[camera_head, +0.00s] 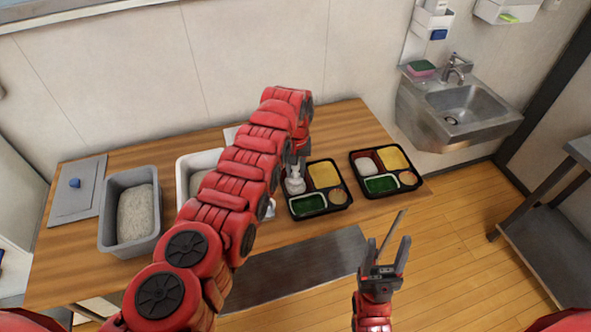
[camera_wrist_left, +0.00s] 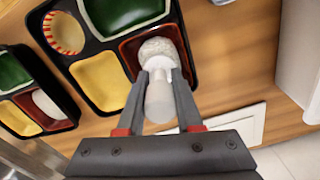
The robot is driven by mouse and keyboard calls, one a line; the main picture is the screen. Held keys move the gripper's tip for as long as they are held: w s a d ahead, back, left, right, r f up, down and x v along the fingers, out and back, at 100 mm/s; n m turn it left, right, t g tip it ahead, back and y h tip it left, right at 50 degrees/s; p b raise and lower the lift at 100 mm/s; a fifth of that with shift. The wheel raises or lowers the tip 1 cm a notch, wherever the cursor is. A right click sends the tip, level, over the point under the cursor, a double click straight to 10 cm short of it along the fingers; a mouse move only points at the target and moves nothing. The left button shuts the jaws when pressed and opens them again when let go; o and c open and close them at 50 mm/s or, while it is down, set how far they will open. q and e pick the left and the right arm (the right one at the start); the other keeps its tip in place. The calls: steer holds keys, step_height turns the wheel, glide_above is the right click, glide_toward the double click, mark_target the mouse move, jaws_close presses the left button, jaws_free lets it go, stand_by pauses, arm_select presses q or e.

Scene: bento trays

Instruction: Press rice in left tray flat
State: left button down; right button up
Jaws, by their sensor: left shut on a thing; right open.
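The left tray (camera_head: 322,211) is black with a yellow food, a green food, a small round cup and a red-brown compartment. In the left wrist view, white rice (camera_wrist_left: 158,46) is a rounded heap in that compartment (camera_wrist_left: 184,45). My left gripper (camera_head: 295,166) is above this compartment, shut on a pale, translucent tool (camera_wrist_left: 159,100). The tool's wider white end is at the rice; I cannot tell whether it presses on it. My right gripper (camera_head: 386,256) is open in front of the table, with a thin bar rising between its fingers.
The right tray (camera_head: 386,194) holds similar food, with white rice (camera_head: 368,166). A grey bin (camera_head: 107,237) with rice and a white container (camera_head: 183,183) stand left. A grey lid (camera_head: 77,205) lies far left. A sink (camera_head: 452,104) is on the wall.

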arm_select(q)
steer(key=shift+f+b, duration=0.8)
steer(key=shift+f, duration=0.05)
stand_by(1.2)
steer(key=shift+s, duration=0.1)
stand_by(0.9)
steer(key=shift+f+b, duration=0.25)
steer(key=shift+b, duration=0.05)
stand_by(1.5)
step_height(320, 180, up, 3)
steer(key=shift+f+p, duration=0.15)
steer(key=shift+p, duration=0.9)
steer(key=shift+r+p, duration=0.85)
steer(key=shift+r, duration=1.85)
